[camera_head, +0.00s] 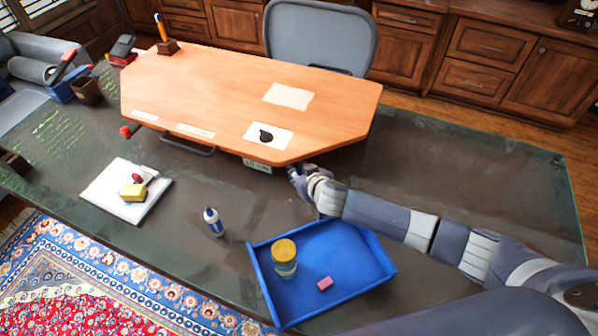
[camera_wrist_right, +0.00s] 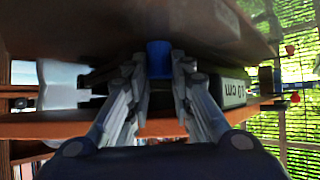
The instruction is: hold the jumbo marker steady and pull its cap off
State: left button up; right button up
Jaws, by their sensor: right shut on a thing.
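My right gripper (camera_head: 298,174) is at the front right edge of the raised wooden board. In the right wrist view its two fingers (camera_wrist_right: 158,82) are shut on a blue cylinder (camera_wrist_right: 158,58), which may be the jumbo marker. Only a short blue part shows, between the fingertips; I cannot tell its cap from its body. In the head view the gripper mostly hides it. My left gripper is in neither view.
The wooden board (camera_head: 215,90) is just beyond the right gripper, with a "10 cm" block (camera_head: 257,166) at its edge. A blue tray (camera_head: 345,262) holds a yellow-lidded jar (camera_head: 284,250) and pink eraser (camera_head: 325,283). A blue-and-white bottle (camera_head: 214,222) stands left. The desk's right is clear.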

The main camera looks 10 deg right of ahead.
jog(key=shift+f, duration=0.2)
jog(key=o, duration=0.8)
jog(key=shift+c, duration=0.2)
jog(key=shift+r, duration=0.1)
jog(key=shift+r, duration=0.2)
jog(key=shift+s, duration=0.3)
jog(key=v, duration=1.1)
jog(key=shift+r, duration=0.25)
